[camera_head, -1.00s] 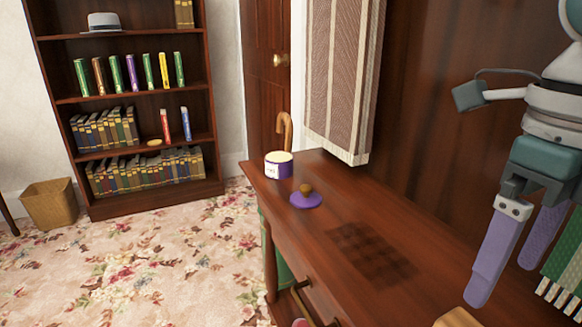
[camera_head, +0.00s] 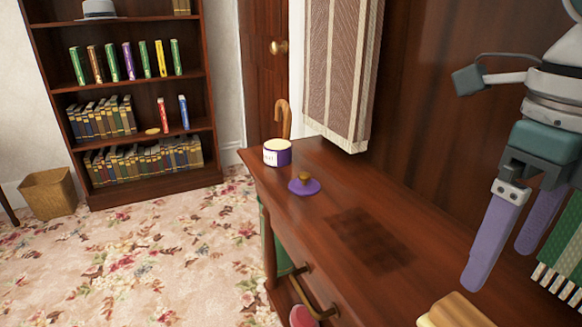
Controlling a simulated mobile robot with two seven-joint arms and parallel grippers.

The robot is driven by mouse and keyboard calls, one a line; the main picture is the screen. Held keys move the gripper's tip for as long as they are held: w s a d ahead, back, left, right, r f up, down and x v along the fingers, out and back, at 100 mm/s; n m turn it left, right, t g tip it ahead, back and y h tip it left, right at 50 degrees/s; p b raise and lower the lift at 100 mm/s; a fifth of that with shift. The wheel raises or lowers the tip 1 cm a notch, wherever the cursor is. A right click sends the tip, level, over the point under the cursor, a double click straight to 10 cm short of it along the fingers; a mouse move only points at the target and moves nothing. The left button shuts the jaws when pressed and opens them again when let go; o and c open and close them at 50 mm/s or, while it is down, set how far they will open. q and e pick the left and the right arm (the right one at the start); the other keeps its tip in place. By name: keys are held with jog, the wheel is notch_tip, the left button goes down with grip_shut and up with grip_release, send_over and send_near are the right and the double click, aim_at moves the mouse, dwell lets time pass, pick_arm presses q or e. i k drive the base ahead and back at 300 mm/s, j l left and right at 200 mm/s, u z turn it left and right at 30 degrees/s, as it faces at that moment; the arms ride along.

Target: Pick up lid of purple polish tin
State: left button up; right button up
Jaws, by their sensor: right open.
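My left gripper is not in view.
The wooden table (camera_head: 340,185) is mostly bare between lid and gripper. A yellowish wooden object (camera_head: 455,311) lies at the near edge. A green fringed cloth (camera_head: 566,250) is at the right. A patterned hanging panel (camera_head: 337,75) and a cane handle (camera_head: 282,115) are beyond the table.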

aim_at(304, 186)
jog(key=i+j, duration=0.4)
jog(key=i, duration=0.2)
jog(key=i+j, duration=0.4)
jog(key=i, duration=0.2)
